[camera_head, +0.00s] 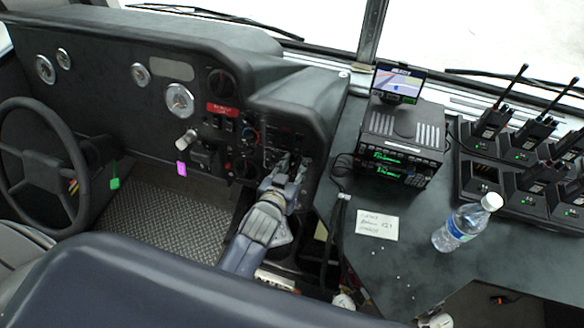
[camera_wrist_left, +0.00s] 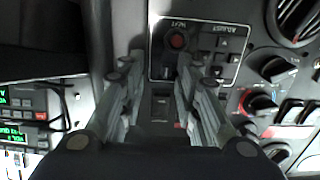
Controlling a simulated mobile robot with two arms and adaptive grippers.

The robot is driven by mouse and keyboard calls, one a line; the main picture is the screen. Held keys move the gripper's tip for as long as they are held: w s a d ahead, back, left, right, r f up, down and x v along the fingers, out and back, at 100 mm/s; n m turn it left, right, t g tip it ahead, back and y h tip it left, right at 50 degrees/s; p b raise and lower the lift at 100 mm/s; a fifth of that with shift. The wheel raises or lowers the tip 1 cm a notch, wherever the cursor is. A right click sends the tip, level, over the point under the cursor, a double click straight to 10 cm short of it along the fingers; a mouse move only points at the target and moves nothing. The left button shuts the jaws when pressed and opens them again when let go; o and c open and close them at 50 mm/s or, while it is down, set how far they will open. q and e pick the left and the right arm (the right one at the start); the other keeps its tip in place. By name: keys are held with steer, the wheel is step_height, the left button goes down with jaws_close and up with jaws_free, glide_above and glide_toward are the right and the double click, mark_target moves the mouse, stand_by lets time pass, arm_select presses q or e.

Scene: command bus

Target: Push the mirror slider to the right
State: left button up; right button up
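The mirror control panel (camera_wrist_left: 205,48) is a dark plate with a pale outline in the left wrist view. It appears upside down, with HEAT and ADJUST labels, a red round button (camera_wrist_left: 178,40) and small arrow marks. A small dark control at its lower edge (camera_wrist_left: 217,71) may be the mirror slider; I cannot tell for sure. My left gripper (camera_wrist_left: 162,72) is open and empty, its fingers apart in front of the panel's left part. One finger overlaps the panel near the red button. In the head view my left gripper (camera_head: 286,166) is at the dashboard's right end and hides the panel.
Round knobs (camera_wrist_left: 259,103) and rocker switches lie right of the panel in the left wrist view. In the head view, a radio stack (camera_head: 400,150), water bottle (camera_head: 465,222) and paper note (camera_head: 377,225) are on the right desk. The steering wheel (camera_head: 75,165) is at left.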

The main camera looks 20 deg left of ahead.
arm_select(q)
steer(key=shift+s+a+r, duration=0.1)
steer(key=shift+s+a, duration=0.05)
steer(key=shift+s, duration=0.25)
steer(key=v, duration=1.1)
steer(key=shift+s+r, duration=0.1)
